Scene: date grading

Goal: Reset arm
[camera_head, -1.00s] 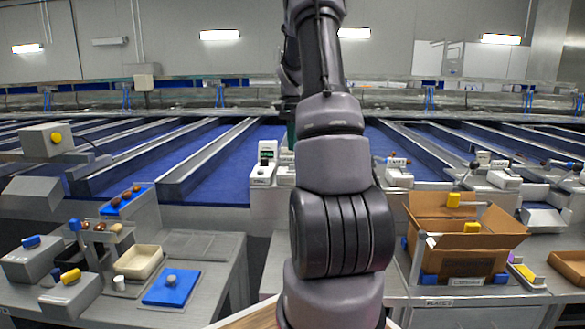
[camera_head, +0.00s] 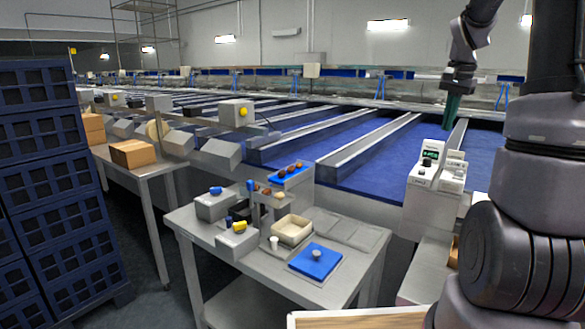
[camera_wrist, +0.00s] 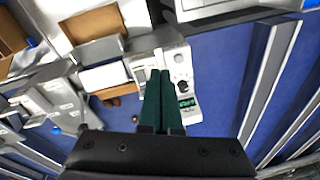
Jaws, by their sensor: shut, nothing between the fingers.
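My gripper (camera_head: 450,112) shows at the upper right of the head view, hanging down above the blue conveyor lanes with its green fingers together. In the wrist view the two dark green fingers of my gripper (camera_wrist: 160,82) lie side by side, with nothing between them. Behind the fingertips in that view is a white device with a dial and a small green display (camera_wrist: 180,75). The same device (camera_head: 425,165) stands below and left of my gripper in the head view. My arm fills the right edge of the head view.
A grey table (camera_head: 350,262) holds a blue pad (camera_head: 312,262), a cream tray (camera_head: 284,236) and small grey boxes. Blue crates (camera_head: 45,150) are stacked at the left. A cardboard box (camera_head: 132,153) sits on a farther table. Open floor shows between crates and tables.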

